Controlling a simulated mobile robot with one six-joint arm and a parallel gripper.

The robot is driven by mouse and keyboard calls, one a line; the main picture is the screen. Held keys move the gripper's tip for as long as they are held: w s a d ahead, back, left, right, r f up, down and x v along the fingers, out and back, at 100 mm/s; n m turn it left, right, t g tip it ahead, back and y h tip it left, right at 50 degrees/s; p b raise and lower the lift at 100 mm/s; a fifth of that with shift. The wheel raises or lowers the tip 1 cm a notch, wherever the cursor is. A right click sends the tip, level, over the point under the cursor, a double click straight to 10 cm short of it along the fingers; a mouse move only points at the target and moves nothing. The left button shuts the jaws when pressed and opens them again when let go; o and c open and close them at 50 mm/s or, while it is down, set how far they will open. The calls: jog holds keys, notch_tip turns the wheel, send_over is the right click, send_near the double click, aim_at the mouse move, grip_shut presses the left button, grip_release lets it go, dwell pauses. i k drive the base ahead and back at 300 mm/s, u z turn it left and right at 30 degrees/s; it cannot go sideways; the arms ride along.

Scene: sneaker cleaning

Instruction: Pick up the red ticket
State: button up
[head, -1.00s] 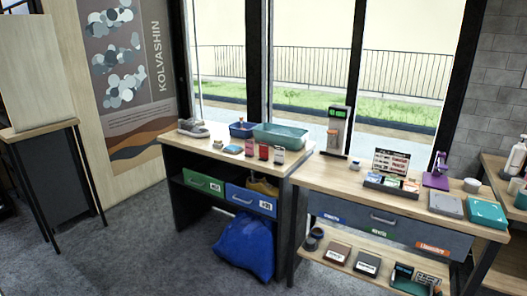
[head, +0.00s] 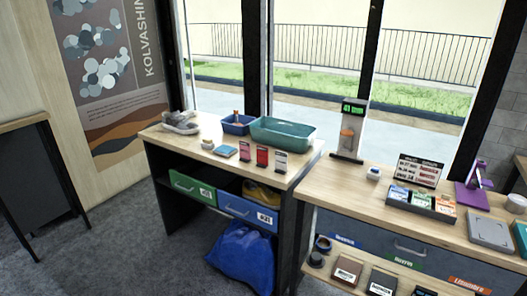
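A small upright red card (head: 262,157) stands on the left wooden table, between a dark card with a red part (head: 245,151) and a whitish card with a dark red part (head: 281,162). On the right table, a dark tray (head: 420,210) holds a blue ticket (head: 400,194), a green ticket (head: 422,200) and an orange-red ticket (head: 445,206) in a row. The print on these is too small to read. My gripper is not in view.
A teal basin (head: 283,134), a blue bin (head: 238,124) and grey sneakers (head: 181,122) stand on the left table (head: 175,141). A dispenser with a green display (head: 348,132) stands on the right table. A blue bag (head: 240,250) is underneath. Carpet at lower left is clear.

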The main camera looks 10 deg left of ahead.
aim_at(262, 153)
jog(key=u, duration=0.25)
jog(key=i, duration=1)
jog(key=u, duration=0.5)
